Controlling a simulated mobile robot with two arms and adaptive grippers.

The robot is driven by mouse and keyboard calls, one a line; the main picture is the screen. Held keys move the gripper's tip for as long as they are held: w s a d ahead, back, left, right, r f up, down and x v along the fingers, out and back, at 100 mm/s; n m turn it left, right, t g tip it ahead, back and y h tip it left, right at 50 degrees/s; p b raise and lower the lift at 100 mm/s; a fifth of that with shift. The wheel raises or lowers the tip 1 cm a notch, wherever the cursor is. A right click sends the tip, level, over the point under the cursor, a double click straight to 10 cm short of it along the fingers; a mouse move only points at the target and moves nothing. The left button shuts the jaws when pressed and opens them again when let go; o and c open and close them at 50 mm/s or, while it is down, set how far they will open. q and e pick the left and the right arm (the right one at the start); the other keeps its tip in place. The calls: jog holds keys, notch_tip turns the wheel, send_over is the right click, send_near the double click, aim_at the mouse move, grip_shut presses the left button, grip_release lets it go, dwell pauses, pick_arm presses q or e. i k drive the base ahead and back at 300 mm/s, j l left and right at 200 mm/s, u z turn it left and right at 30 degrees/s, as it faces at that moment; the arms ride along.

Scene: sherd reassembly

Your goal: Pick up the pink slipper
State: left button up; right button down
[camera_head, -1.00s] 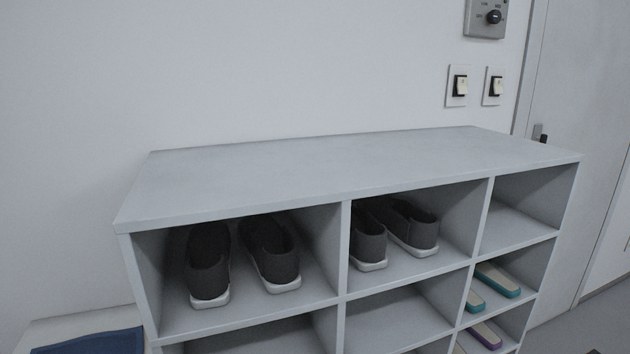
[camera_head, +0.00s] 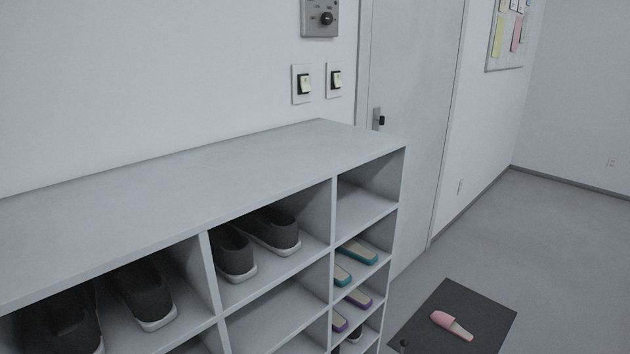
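A single pink slipper (camera_head: 443,320) with a pale beige insole lies on a dark grey mat (camera_head: 481,304) on the floor, at the lower right of the head view. Its pink toe part points to the upper left and its heel to the lower right. It is in plain view, with nothing on it. Neither of my grippers is in view.
A grey shoe cubby (camera_head: 240,165) fills the left and middle, holding dark shoes (camera_head: 272,232), teal slippers (camera_head: 358,252) and purple slippers (camera_head: 357,298). A closed door (camera_head: 413,130) stands behind it. The floor (camera_head: 540,245) right of the cubby is open. A small dark object (camera_head: 404,344) is at the mat's near left.

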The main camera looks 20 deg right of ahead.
aim_at(441, 319)
jog(key=z, duration=1.8)
jog(key=i+l+z, duration=0.25)
jog(key=i+z, duration=0.2)
jog(key=i, duration=0.15)
jog(key=i+z, duration=0.45)
jog(key=i, duration=0.2)
jog(key=i+u, duration=0.15)
jog(key=i, duration=0.4)
jog(key=i+l+u, duration=0.2)
jog(key=i, duration=0.3)
jog(key=i+l+u, duration=0.15)
jog(key=i, duration=0.4)
